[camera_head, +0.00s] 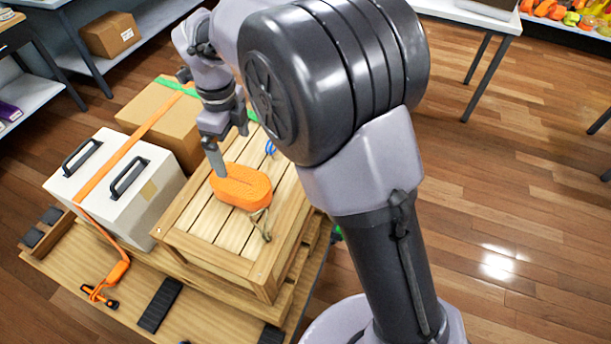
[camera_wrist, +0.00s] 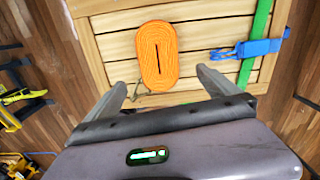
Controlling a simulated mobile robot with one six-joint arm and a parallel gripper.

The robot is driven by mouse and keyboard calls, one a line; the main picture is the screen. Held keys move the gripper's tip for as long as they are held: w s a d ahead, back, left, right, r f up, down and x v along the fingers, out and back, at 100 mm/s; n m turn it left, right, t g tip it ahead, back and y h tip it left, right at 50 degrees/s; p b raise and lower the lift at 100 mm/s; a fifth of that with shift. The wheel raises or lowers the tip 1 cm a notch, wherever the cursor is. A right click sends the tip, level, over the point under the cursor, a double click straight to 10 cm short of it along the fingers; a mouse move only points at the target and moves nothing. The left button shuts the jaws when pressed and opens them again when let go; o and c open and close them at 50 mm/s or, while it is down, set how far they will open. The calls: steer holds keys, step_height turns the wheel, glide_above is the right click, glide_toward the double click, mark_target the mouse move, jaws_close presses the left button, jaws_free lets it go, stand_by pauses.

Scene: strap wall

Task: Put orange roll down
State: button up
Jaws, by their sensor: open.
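The orange roll (camera_head: 241,186) is a flat, oval coil of strap lying on top of the slatted wooden crate (camera_head: 207,243). In the wrist view the orange roll (camera_wrist: 158,55) lies flat on the slats, just beyond the fingertips. I cannot tell whether a finger touches the roll.
A white case (camera_head: 113,190) with black handles stands left of the crate, under an orange strap. A cardboard box (camera_head: 165,120) with a green strap is behind. The wooden floor at right is clear.

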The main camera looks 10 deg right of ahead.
steer(key=s+d+r+n+t+y, duration=0.1)
steer(key=s+d+r+n+t, duration=0.1)
steer(key=s+d+r+n, duration=0.6)
steer(key=s+d+r+n+t, duration=0.1)
steer(key=s+d+n, duration=0.4)
steer(key=s, duration=0.2)
steer(key=s+d+r+n+t, duration=0.1)
steer(key=s+d+n+t, duration=0.1)
steer(key=s+d+n, duration=0.3)
steer(key=s, duration=0.3)
steer(key=shift+s+d+r+t+y, duration=0.2)
steer(key=shift+d+t+y, duration=0.1)
steer(key=shift+d+y, duration=0.1)
steer(key=shift+f+b, duration=2.15)
steer(key=shift+b, duration=0.05)
